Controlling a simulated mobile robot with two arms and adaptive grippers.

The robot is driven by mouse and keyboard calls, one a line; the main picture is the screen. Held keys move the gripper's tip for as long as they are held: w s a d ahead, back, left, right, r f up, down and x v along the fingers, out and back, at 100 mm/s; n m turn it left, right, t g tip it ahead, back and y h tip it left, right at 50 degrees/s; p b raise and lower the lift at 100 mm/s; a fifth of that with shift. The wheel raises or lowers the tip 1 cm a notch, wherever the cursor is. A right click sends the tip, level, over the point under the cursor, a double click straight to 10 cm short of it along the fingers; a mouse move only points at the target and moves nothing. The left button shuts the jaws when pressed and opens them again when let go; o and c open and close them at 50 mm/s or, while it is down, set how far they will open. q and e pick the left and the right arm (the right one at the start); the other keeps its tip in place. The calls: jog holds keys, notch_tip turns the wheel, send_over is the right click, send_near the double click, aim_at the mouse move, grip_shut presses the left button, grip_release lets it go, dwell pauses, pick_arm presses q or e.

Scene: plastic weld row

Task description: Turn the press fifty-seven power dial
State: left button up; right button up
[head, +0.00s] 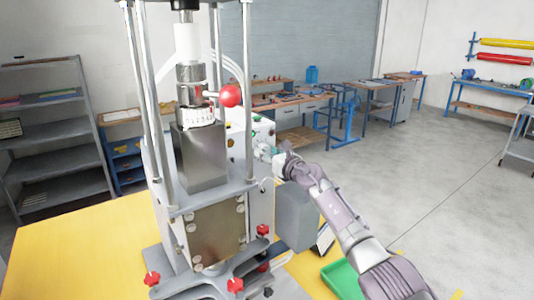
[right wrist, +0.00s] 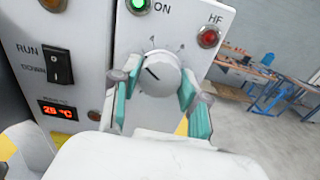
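The power dial (right wrist: 160,73) is a round grey knob with a dark pointer line, on the white control panel of the press. Its pointer is tilted to the upper left. In the right wrist view, the teal fingertips of my right gripper (right wrist: 160,88) are on either side of the dial and appear to be closed against its sides. In the head view, my right gripper (head: 272,156) reaches in from the right to the front of the control box (head: 262,133). The dial itself is hidden there. My left gripper is not in view.
The press (head: 200,155) stands on a yellow table (head: 95,240), with a red ball handle (head: 230,96). Beside the dial are a green ON lamp (right wrist: 138,5), a red HF lamp (right wrist: 208,37), a RUN/DOWN switch (right wrist: 58,66) and a red temperature display (right wrist: 60,111). A green tray (head: 342,280) lies below my right arm.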

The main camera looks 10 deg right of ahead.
jog(key=shift+c, duration=0.8)
jog(key=m+p, duration=0.2)
jog(key=m, duration=0.1)
jog(key=shift+r+m, duration=0.1)
jog(key=shift+m, duration=0.2)
jog(key=m+p, duration=0.3)
jog(key=m, duration=0.3)
jog(key=m+p, duration=0.3)
jog(key=m, duration=0.3)
jog(key=shift+m, duration=0.3)
jog(key=shift+f+m+p, duration=0.2)
jog(key=shift+m+p, duration=0.55)
jog(key=shift+m, duration=1.85)
